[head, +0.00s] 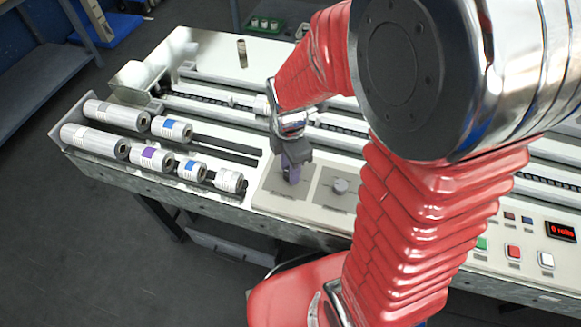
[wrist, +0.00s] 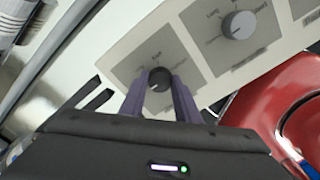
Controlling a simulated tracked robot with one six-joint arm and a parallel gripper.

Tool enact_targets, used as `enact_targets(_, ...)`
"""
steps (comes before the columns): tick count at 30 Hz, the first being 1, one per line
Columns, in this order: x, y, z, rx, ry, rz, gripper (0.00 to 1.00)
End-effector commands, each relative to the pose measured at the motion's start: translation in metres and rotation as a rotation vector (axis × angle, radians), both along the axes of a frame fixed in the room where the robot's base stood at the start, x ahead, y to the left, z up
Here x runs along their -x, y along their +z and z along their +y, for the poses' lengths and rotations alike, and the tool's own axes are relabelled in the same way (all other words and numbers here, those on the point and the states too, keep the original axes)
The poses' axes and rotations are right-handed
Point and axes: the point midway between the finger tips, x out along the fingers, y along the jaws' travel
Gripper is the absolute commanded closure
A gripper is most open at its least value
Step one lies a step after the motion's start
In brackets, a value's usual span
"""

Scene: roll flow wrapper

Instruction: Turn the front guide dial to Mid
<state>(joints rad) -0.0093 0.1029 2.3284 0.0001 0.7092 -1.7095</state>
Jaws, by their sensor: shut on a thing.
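My gripper (head: 291,174) points down at the left panel of a light grey dial plate on the machine's front. In the wrist view its two purple fingers (wrist: 157,90) are shut on a round dark grey dial (wrist: 159,78), one on each side. The fingers mostly hide this dial in the head view. Small print surrounds it on its grey panel (wrist: 135,62), but its pointer and the setting cannot be made out. A second, lighter dial (head: 340,187) on the right panel stands free; it also shows in the wrist view (wrist: 239,24). I cannot read which dial is named front.
Several silver rolls (head: 95,140) with coloured labels lie on the machine left of the dials. Push buttons (head: 513,252) and a red lit display (head: 561,231) sit at the right. My red arm covers the middle of the machine.

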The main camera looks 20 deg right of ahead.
Motion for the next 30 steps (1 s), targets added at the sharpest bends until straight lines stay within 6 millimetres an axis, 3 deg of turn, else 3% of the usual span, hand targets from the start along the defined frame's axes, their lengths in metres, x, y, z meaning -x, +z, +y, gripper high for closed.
enact_targets(14, 0.0013, -0.0003, -0.0001, 0.0, -0.191, 0.004, 0.93)
enact_targets(30, 0.0017, -0.0005, -0.0002, 0.001, -0.681, 0.005, 0.93)
